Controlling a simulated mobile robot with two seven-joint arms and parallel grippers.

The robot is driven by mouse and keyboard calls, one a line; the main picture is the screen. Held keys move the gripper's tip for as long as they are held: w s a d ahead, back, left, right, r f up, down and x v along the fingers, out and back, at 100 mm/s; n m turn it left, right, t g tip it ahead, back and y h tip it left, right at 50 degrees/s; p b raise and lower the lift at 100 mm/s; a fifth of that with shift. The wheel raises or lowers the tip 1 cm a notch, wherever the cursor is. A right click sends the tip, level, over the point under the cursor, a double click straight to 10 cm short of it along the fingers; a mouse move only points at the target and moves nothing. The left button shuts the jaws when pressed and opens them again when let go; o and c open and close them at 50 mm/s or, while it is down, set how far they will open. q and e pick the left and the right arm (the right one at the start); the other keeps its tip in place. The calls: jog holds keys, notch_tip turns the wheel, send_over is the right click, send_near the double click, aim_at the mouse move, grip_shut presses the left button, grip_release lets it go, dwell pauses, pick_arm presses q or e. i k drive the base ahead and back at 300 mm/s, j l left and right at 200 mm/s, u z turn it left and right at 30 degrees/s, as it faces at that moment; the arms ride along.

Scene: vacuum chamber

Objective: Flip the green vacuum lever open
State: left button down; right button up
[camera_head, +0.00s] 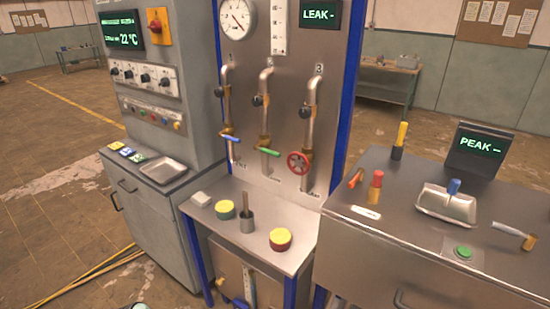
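The green lever (268,152) sits low on the middle of three vertical pipes on the metal panel. It points to the right and slightly down, across its pipe. A blue lever (231,138) is on the left pipe, and a red handwheel (299,163) is on the right pipe. Neither of my grippers can be made out in the head view; only a small rounded piece shows at the bottom edge, left of the middle.
A shelf (262,217) below the pipes holds yellow-topped round pieces (280,239) and a dark cup (246,221). A metal bench (400,230) at right carries a tray (447,205), tools and a screen (480,148). A control cabinet (150,100) stands at left. Air before the pipes is clear.

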aim_at(271, 153)
jog(key=i+j, duration=0.3)
jog(key=j, duration=0.5)
jog(key=i+j+u, duration=0.15)
jog(key=j, duration=0.15)
